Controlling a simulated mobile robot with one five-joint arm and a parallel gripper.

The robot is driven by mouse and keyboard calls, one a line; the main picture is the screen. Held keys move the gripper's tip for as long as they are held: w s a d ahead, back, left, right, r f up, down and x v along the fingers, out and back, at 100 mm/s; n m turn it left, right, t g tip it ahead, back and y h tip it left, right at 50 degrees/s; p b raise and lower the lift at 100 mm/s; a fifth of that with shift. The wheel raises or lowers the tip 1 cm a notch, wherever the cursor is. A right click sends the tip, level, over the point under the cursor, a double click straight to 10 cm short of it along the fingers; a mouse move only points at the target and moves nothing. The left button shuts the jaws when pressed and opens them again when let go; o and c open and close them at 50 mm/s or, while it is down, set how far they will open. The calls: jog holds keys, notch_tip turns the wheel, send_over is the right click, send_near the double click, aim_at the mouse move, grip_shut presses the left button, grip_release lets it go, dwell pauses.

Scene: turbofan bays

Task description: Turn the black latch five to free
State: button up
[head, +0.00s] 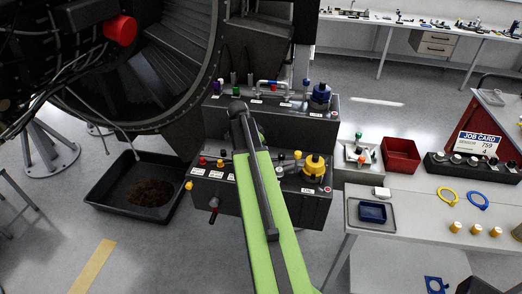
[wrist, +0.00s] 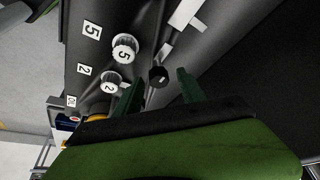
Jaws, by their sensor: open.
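A small black latch (wrist: 159,77) with a pale mark on its face shows in the wrist view on a dark grey panel. A white round piece marked 5 (wrist: 125,48) and a label reading 5 (wrist: 92,30) are to its left. My gripper (wrist: 160,80) is open, with one green finger on each side of the latch in the picture. I cannot tell whether either finger touches it. In the head view my green arm reaches up over the dark valve boxes; the fingers and the latch cannot be made out there.
A white piece marked 2 (wrist: 110,84) sits near the left finger. In the head view, a front box (head: 310,205) bears a yellow knob (head: 314,166), and a rear box (head: 322,128) a blue knob (head: 320,94). A black drip tray (head: 105,203) lies left; a bench (head: 420,235) stands right.

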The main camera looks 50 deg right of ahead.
jog(key=p+v, duration=1.6)
jog(key=v, duration=0.1)
jog(key=shift+a, duration=0.15)
jog(key=shift+r, duration=0.1)
